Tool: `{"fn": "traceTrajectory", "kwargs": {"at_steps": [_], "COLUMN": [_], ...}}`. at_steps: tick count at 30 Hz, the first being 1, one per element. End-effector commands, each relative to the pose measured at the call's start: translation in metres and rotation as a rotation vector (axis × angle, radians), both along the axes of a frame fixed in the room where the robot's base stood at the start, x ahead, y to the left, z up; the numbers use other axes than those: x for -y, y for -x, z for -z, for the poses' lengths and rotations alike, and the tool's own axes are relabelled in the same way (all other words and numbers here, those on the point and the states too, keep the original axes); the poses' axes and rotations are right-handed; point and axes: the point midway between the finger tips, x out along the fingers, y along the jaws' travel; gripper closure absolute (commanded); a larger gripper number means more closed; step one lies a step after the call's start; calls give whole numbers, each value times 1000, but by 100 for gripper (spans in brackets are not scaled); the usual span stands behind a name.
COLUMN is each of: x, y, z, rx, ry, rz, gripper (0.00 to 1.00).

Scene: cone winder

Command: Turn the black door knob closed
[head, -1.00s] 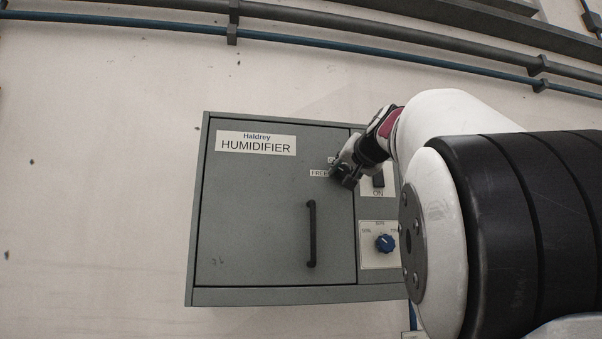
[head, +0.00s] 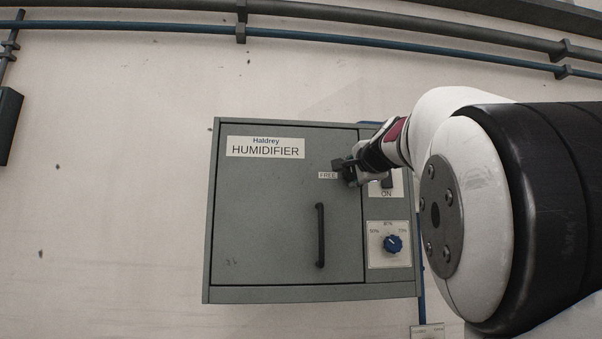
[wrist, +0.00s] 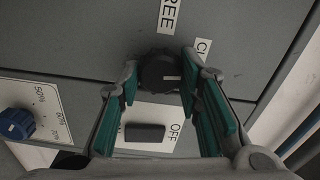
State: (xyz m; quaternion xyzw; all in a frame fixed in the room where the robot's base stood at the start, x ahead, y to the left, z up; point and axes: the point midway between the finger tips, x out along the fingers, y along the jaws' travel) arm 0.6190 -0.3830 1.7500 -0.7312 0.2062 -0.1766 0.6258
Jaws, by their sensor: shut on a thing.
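The black door knob (wrist: 158,72) is at the door's right edge on the grey humidifier cabinet. In the wrist view my gripper (wrist: 160,76) has its teal-padded fingers on both sides of it, shut on it. A small white mark shows on the knob's lower right part. The "FREE" label (wrist: 168,14) lies above the knob in the wrist view, and a partly hidden label starting "CL" (wrist: 203,47) lies to its right. In the head view my gripper (head: 346,171) covers the knob, beside the "FREE" label (head: 328,175).
The cabinet door (head: 270,220) sits flush in its frame and bears a vertical black handle (head: 320,236). A black switch (wrist: 145,132) and a blue dial (head: 392,243) are on the right panel. Pipes (head: 400,38) run along the wall above.

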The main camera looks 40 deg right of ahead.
Motion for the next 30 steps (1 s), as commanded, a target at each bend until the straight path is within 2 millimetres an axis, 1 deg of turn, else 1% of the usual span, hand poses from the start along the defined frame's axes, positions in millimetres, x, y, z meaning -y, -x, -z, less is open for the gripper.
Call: {"fn": "traceTrajectory", "kwargs": {"at_steps": [4, 10, 27, 28, 30], "x": [1, 1, 1, 1, 1], "y": [1, 1, 0, 0, 0], "z": [0, 1, 1, 1, 1], "rx": [41, 75, 89, 89, 89], "ry": [-68, -124, -147, -147, -146], "rz": [1, 1, 1, 1, 1], "gripper": [96, 96, 96, 61, 48]}}
